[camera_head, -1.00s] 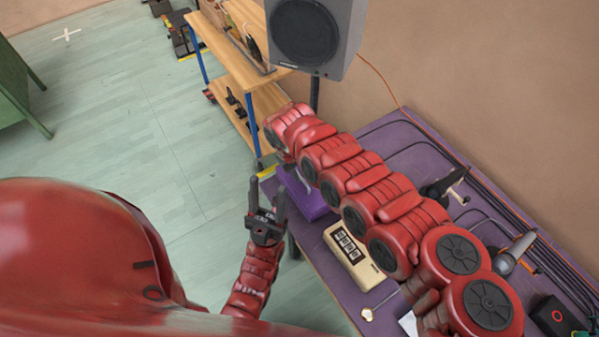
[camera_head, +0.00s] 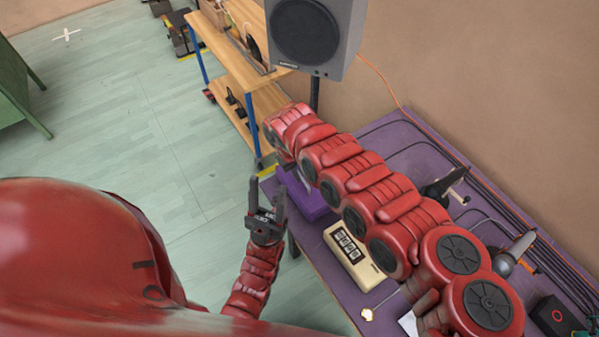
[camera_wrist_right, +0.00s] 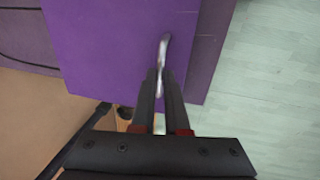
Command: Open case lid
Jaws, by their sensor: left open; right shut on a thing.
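The purple case (camera_head: 303,196) sits at the far left end of the table, partly hidden behind my right arm in the head view. In the right wrist view its purple face (camera_wrist_right: 105,45) fills much of the upper picture. A small metal latch or handle (camera_wrist_right: 163,62) stands out on it. My right gripper (camera_wrist_right: 162,78) is shut on this metal piece with its fingertips. Whether the lid is raised at all I cannot tell. My left gripper (camera_head: 266,208) is open and empty, pointing up beside the table's left edge, apart from the case.
On the purple table (camera_head: 375,300) are a cream box with dials (camera_head: 352,255), a small gold round item (camera_head: 367,314), microphones (camera_head: 516,250), cables and a black box (camera_head: 553,316). A speaker (camera_head: 312,35) and wooden shelf (camera_head: 240,60) stand behind. Open floor lies left.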

